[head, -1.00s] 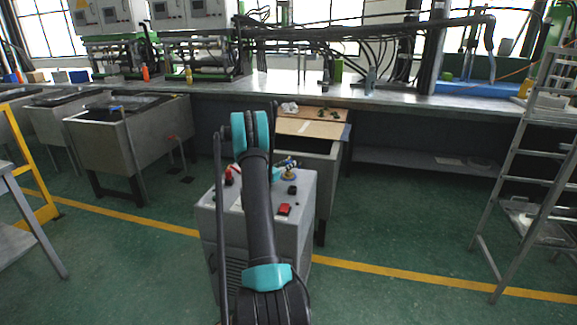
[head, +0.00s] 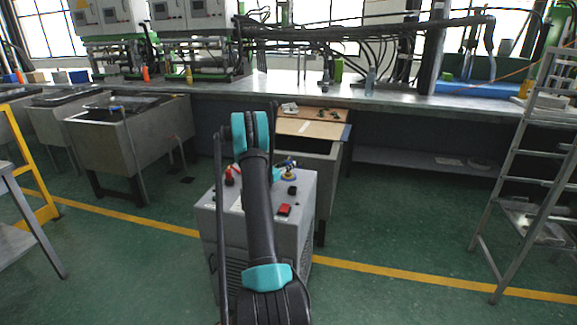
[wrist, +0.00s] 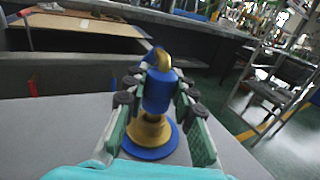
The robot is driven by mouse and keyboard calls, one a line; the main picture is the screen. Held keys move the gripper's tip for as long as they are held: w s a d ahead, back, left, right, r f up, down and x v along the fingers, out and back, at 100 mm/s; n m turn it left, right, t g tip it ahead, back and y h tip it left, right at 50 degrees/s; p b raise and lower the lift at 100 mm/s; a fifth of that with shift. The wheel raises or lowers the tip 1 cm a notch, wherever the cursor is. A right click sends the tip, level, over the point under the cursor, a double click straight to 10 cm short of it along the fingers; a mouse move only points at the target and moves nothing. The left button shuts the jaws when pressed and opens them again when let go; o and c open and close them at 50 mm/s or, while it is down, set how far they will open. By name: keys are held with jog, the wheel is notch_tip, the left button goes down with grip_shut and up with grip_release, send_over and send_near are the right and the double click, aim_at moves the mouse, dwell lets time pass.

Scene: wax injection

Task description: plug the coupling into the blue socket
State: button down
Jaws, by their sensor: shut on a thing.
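My gripper (wrist: 158,84) is shut on the blue coupling (wrist: 157,93), with green-padded fingers on both sides of it in the wrist view. A curved brass end shows at the coupling's top. Below the coupling, a brass piece stands on the round blue socket (wrist: 150,149) on the grey cabinet top. The coupling is over the socket; I cannot tell whether it is seated. In the head view the brass part and blue socket (head: 289,177) show small on the cabinet, right of my arm, which hides part of the gripper.
The grey cabinet (head: 300,215) also carries a red button (head: 284,210), a black knob (head: 292,190) and a red knob (head: 229,178). Behind it stands a bench with a brown board (head: 312,129). A metal ladder (head: 520,180) is at the right. Open floor lies between.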

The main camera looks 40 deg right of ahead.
jog(key=shift+s+a+f, duration=0.1)
jog(key=shift+s+f, duration=0.15)
jog(key=shift+f, duration=0.5)
jog(key=c, duration=1.2)
grip_release()
jog(key=shift+a, duration=0.1)
jog(key=shift+w+r+v, duration=0.1)
jog(key=shift+r+v, duration=0.05)
jog(key=shift+v, duration=1.15)
jog(key=shift+w+r+v, duration=0.1)
jog(key=shift+r+v, duration=0.1)
jog(key=shift+v, duration=1.15)
jog(key=shift+w+r+v, duration=0.1)
jog(key=shift+r+v, duration=0.05)
jog(key=shift+v, duration=1.15)
